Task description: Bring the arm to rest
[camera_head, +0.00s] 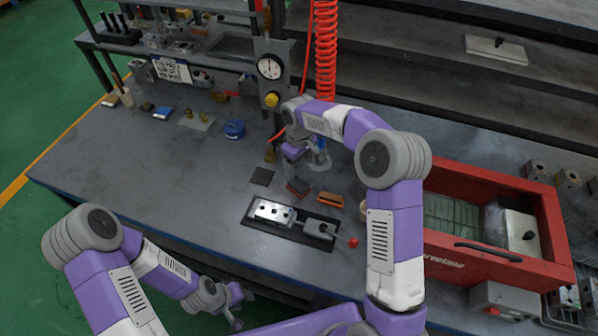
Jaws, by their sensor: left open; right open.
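My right arm reaches up and over the bench from the right. Its gripper (295,162) is open and points down above the bench, near the pressure gauge stand; its fingertips are small and partly hard to make out. My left arm is low at the left, and its gripper (234,312) is open and empty, in front of and below the bench's front edge. The metal valve block (272,211) lies in a dark tray (291,234) on the bench, apart from both grippers.
A gauge (270,68) and a coiled red hose (326,50) rise behind my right gripper. An orange-brown block (330,199) and a small red piece (353,242) lie nearby. The bench's left part (130,160) is mostly clear.

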